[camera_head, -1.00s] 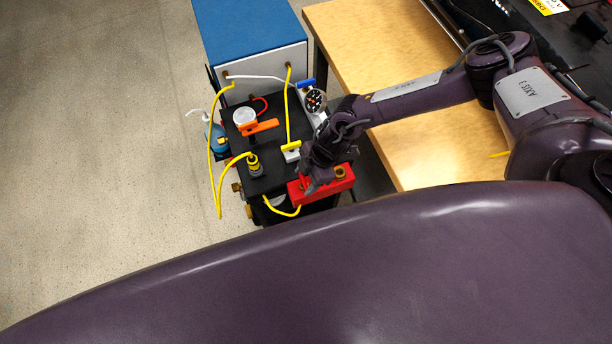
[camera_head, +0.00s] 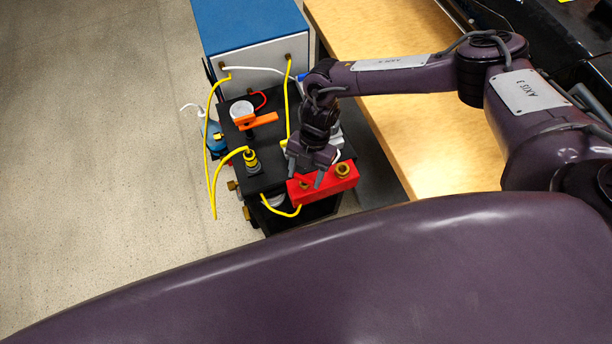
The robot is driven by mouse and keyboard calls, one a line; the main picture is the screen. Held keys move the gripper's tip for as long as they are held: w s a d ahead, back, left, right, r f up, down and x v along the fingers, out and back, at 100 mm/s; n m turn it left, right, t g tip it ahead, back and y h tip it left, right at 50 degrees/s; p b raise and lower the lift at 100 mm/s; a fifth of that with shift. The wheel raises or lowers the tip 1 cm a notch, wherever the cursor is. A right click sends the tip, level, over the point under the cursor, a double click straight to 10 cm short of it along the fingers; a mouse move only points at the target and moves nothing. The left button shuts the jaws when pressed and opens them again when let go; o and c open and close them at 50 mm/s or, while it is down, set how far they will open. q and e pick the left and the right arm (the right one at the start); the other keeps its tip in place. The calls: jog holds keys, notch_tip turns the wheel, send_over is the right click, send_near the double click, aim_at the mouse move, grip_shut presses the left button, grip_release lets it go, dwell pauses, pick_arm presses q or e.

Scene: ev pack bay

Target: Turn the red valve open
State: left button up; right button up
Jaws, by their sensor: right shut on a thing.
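The red valve sits at the front right corner of the black-topped unit (camera_head: 235,165). My right gripper (camera_head: 305,179) reaches down over the left part of this block and is shut on the valve's red handle. The fingers cover most of the handle, so its exact angle is hard to tell. My left gripper is not in view.
An orange lever (camera_head: 258,121) and a white gauge (camera_head: 241,110) stand on the unit. Yellow hoses (camera_head: 211,160) loop around its left side. A blue-topped cabinet (camera_head: 250,25) is behind, a wooden table (camera_head: 385,100) to the right. The floor at left is clear.

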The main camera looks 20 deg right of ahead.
jog(key=n+h+b, duration=0.1)
jog(key=n+b, duration=0.1)
jog(key=n+h+b, duration=0.1)
jog(key=n+b, duration=0.2)
jog(key=shift+w+a+f+n+g, duration=0.2)
jog(key=shift+n+g, duration=0.1)
jog(key=shift+g, duration=0.1)
jog(key=shift+n+b, duration=0.65)
jog(key=shift+n, duration=0.05)
jog(key=shift+r+n+h+b, duration=0.2)
jog(key=shift+n+h+b, duration=0.3)
jog(key=shift+n, duration=0.6)
jog(key=shift+s, duration=0.1)
jog(key=o, duration=1)
jog(key=v, duration=0.7)
jog(key=shift+w+a+r, duration=0.15)
jog(key=shift+w+r, duration=0.1)
jog(key=shift+r, duration=0.1)
